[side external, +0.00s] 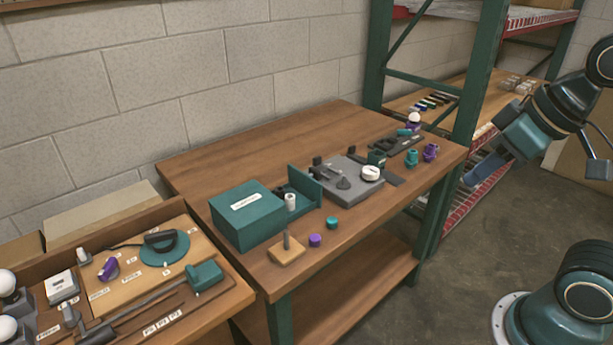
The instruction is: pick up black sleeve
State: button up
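I cannot pick out the black sleeve with certainty. Small black parts show in the side external view: one by the teal holder (283,189), a dark cone-shaped part (343,183) on the grey plate (352,196), and a black piece (383,145) on the dark rack behind. My arm's wrist (525,138) is raised at the right, off the table's right end and apart from all these parts.
The wooden table (225,160) has a clear left back area. A teal box (247,217), a wooden block with a peg (286,250), and purple (315,240) and teal (332,222) caps stand near its front. A green shelf post (482,75) rises behind its right end.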

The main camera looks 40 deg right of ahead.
jog(key=w+a+r+n+g, duration=0.1)
jog(key=w+r+n, duration=0.15)
jog(key=w, duration=2.15)
jog(key=w+f+n+g+y, duration=0.1)
jog(key=w+f+n, duration=0.3)
jog(key=w+f, duration=1.4)
jog(key=shift+w+g+y, duration=0.4)
jog(key=shift+w+g, duration=0.1)
jog(key=shift+w, duration=0.35)
send_over(280, 190)
jog(key=s, duration=0.2)
jog(key=shift+w+d+f, duration=0.1)
jog(key=shift+f, duration=1.95)
jog(key=shift+d+f, duration=0.1)
jog(key=shift+f, duration=1.9)
jog(key=shift+x, duration=2.6)
